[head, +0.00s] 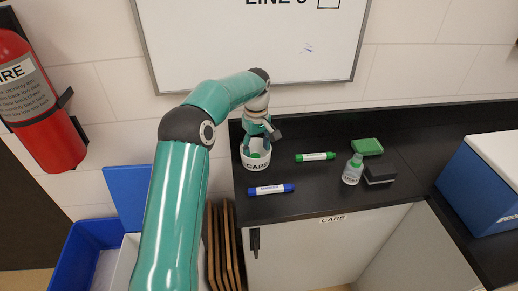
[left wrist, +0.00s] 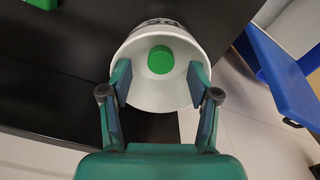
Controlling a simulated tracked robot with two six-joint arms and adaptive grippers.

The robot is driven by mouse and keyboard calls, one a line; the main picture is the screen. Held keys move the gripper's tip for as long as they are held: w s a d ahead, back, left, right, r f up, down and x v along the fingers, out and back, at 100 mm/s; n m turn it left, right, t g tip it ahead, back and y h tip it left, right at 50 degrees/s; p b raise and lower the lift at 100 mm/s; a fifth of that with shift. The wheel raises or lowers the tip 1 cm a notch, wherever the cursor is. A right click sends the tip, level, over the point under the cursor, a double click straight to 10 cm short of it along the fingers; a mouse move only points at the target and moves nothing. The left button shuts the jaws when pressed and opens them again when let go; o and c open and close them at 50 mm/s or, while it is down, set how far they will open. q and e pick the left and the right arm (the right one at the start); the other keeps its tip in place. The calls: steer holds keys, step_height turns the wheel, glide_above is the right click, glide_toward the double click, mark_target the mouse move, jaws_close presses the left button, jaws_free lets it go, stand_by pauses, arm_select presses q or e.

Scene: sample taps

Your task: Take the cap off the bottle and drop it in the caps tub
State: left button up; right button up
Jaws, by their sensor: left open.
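The white caps tub (head: 257,165) stands on the black counter, at the left end. A round green cap (left wrist: 160,59) lies inside it, apart from my fingers in the left wrist view. My left gripper (head: 259,139) is over the tub, pointing down. In the left wrist view its fingers (left wrist: 160,84) are spread wide over the tub's mouth, with nothing between them. A small bottle (head: 352,170) with a pale label and greenish upper part stands upright to the right on the counter. Its top is too small to tell clearly. My right gripper is not in view.
A green block (head: 368,147) and a black eraser-like block (head: 380,173) sit close to the bottle. A whiteboard (head: 250,45) hangs behind. A blue box (head: 485,180) stands at right.

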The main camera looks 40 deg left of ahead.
arm_select(q)
steer(key=shift+r, duration=0.1)
step_height(320, 180, up, 7)
steer(key=p, duration=0.6)
